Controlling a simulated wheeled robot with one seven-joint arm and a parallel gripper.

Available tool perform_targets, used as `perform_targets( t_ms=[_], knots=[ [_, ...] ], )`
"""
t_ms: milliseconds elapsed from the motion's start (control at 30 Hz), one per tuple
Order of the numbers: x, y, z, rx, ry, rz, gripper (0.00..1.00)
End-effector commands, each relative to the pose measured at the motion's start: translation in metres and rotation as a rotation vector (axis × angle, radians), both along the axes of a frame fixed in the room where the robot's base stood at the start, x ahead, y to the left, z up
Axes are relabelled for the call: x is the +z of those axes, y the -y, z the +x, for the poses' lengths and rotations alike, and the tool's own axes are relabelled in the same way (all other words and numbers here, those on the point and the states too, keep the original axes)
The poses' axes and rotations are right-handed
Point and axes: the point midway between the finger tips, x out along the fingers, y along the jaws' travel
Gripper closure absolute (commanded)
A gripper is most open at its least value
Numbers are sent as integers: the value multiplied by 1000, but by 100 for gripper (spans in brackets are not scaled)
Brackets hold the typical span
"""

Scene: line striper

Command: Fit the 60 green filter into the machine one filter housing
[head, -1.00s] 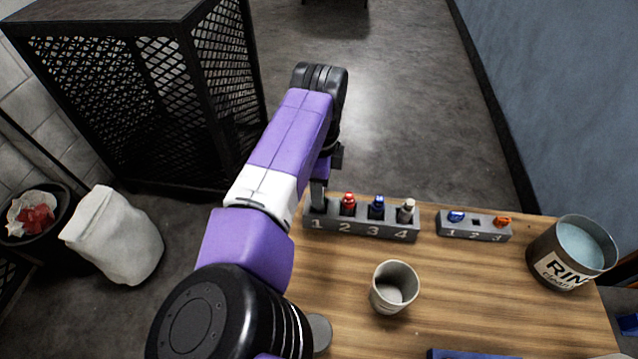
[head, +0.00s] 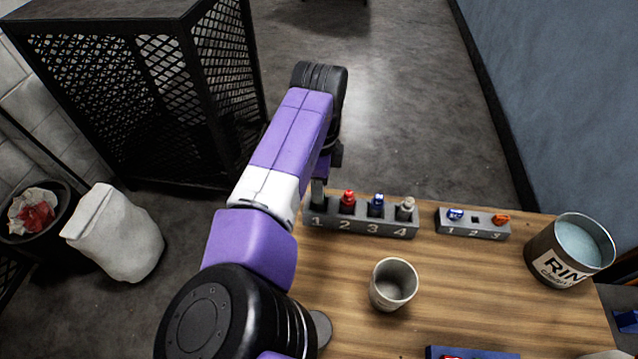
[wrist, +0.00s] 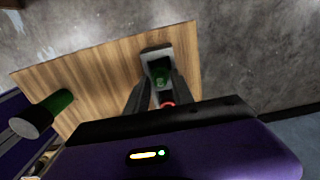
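A grey holder numbered 1 to 4 (head: 361,226) stands at the table's back left edge. A small green piece, which I take to be the 60 green filter (wrist: 161,77), sits at its end slot in the wrist view. My gripper (wrist: 160,80) points down at that slot, with a finger on either side of the green piece. The fingers look apart, with no clear contact. In the head view my arm and gripper largely hide slot 1. A red filter (head: 348,201), a blue filter (head: 376,205) and a whitish filter (head: 405,209) stand in the other slots. I cannot identify the filter housing.
A smaller block numbered 1 to 3 (head: 474,224) holds blue and orange pieces. A beige cup (head: 391,293) and a rinse bucket (head: 557,264) stand on the table. A green cylinder with a grey end (wrist: 58,103) is at the wrist view's left. A blue-edged tray (head: 470,353) is at the front.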

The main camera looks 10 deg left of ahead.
Motion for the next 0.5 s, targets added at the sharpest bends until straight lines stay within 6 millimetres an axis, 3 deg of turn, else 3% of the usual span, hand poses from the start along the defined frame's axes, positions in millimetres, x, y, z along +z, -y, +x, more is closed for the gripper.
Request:
perform_targets(
  t_ms=[33, 133, 500],
  knots=[
    [0, 0, 0, 0, 0, 0, 84],
    [0, 0, 0, 0, 0, 0, 100],
    [3, 0, 0, 0, 1, 0, 100]
  ],
)
